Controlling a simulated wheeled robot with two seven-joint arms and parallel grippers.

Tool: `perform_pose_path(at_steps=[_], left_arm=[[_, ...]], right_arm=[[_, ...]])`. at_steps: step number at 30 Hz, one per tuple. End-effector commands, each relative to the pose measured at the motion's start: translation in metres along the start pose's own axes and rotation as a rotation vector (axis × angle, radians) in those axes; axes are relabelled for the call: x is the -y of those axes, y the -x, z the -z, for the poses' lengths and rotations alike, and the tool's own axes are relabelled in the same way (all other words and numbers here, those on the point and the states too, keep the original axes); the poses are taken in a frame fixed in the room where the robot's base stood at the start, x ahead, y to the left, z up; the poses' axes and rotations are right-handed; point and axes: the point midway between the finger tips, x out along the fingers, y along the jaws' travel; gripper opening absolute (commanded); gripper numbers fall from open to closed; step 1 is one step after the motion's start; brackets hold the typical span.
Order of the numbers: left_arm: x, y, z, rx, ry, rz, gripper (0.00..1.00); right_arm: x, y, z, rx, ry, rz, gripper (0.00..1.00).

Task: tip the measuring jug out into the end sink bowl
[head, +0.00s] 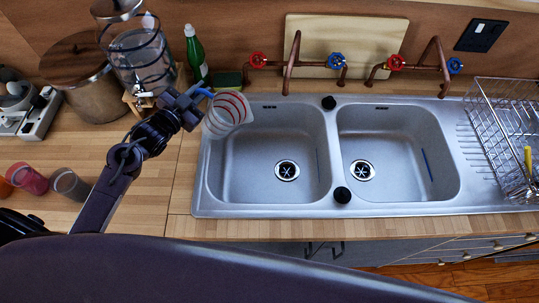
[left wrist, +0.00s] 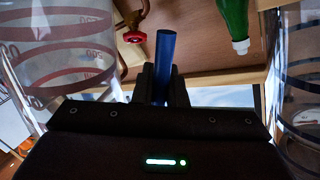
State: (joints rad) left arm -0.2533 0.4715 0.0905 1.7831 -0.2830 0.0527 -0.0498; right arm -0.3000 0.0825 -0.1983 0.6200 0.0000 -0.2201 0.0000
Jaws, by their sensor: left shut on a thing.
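The measuring jug (head: 229,114) is clear with red markings, and its mouth shows in the head view. It is tilted, above the left rim of the left sink bowl (head: 258,160). My left gripper (head: 196,98) is shut on the jug's blue handle (left wrist: 164,66). In the left wrist view the jug's marked wall (left wrist: 62,62) fills the left side. I cannot tell whether anything is in the jug. The right sink bowl (head: 410,135) lies beyond the left one; both look empty. My right gripper is not in view.
Copper taps (head: 290,65) with red and blue handles stand behind the bowls. A green bottle (head: 195,55) and a glass jar (head: 145,65) stand close behind my left gripper. Cups (head: 70,184) stand at the left. A wire dish rack (head: 505,125) stands at the right.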

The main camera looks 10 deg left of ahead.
Motion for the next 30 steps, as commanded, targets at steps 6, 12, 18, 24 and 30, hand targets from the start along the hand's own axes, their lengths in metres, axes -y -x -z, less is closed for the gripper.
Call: perform_pose_path(at_steps=[6, 12, 18, 24, 30], left_arm=[[-0.018, -0.004, 0.011, 0.019, -0.138, 0.004, 0.0], [-0.026, -0.005, 0.022, 0.044, -0.266, 0.004, 0.0], [-0.027, -0.005, 0.046, 0.067, -0.395, 0.007, 0.0], [-0.037, -0.007, 0.051, 0.09, -0.504, 0.009, 0.0], [-0.044, -0.008, 0.053, 0.103, -0.571, 0.01, 0.0]], right_arm=[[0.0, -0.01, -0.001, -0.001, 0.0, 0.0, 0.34], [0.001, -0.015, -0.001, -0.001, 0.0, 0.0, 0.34], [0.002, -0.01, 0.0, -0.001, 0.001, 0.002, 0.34], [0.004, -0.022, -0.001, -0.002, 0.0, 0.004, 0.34], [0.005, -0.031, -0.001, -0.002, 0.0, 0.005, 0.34]])
